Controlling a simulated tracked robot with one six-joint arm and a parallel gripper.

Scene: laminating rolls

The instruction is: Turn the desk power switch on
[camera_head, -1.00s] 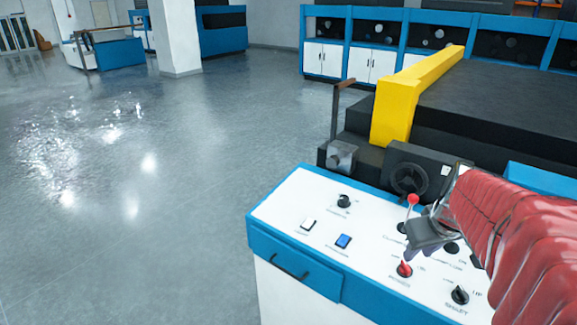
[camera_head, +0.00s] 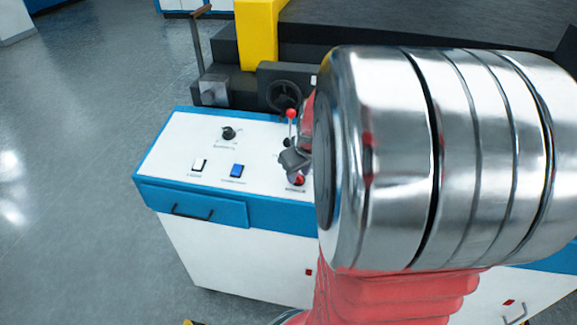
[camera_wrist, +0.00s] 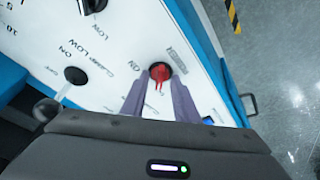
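The desk's white control panel (camera_head: 185,140) carries the red power switch (camera_head: 297,180), partly hidden behind my arm in the head view. In the wrist view the red switch (camera_wrist: 160,72) sits on the panel between "ON" and "POWER" lettering. My gripper (camera_wrist: 159,83) points at it, with one fingertip on each side and a visible gap between the fingers. It looks open, with the switch at the fingertips; I cannot tell whether either finger touches it. In the head view my gripper (camera_head: 293,160) is just above the switch.
A lever with a red ball (camera_head: 291,114) stands close behind my gripper. A black knob (camera_head: 229,132), a white button (camera_head: 198,165) and a blue button (camera_head: 237,170) lie to the left. Open floor is left.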

